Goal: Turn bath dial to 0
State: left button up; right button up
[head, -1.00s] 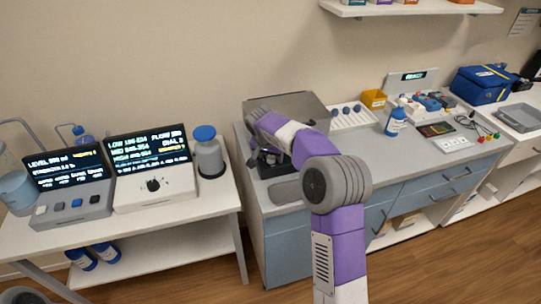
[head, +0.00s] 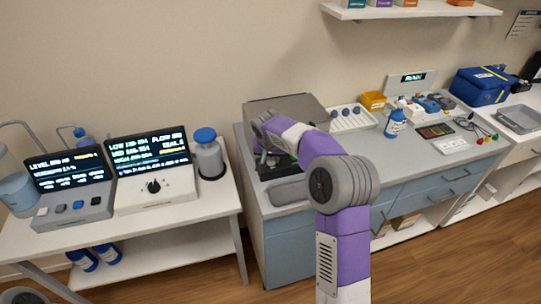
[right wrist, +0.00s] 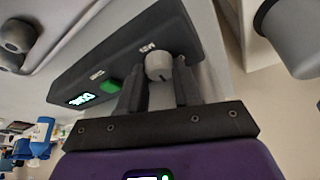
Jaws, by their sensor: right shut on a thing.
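The bath dial (right wrist: 158,66) is a small light grey round knob with a dark mark. It sits on a dark control panel (right wrist: 105,68) with a green button (right wrist: 110,86) and a small lit display (right wrist: 82,99), whose digits I cannot read. My right gripper (right wrist: 160,76) has its two dark fingers on either side of the dial, shut on it. In the head view the grey bath unit (head: 285,104) stands on the left end of the counter; my right arm hides its dial and most of the gripper. My left gripper is not in view.
A white table at left holds two instruments with lit screens (head: 150,148) and a grey canister with a blue cap (head: 207,155).

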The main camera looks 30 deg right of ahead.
jog(key=n+y+p, duration=0.1)
jog(key=n, duration=0.1)
jog(key=n+p, duration=0.2)
jog(key=shift+s+d+n+y, duration=0.15)
jog(key=shift+n+y, duration=0.15)
jog(key=shift+y, duration=0.1)
jog(key=shift+n+t+y+p, duration=0.3)
jog(key=shift+n+p, duration=0.4)
jog(key=shift+n, duration=0.1)
jog(key=shift+f, duration=0.1)
jog(key=o, duration=1.1)
jog(key=shift+c, duration=0.2)
jog(key=p+v, duration=0.1)
jog(key=v, duration=0.5)
jog(key=shift+r, duration=0.2)
jog(key=shift+s+r, duration=0.3)
jog(key=shift+r, duration=0.25)
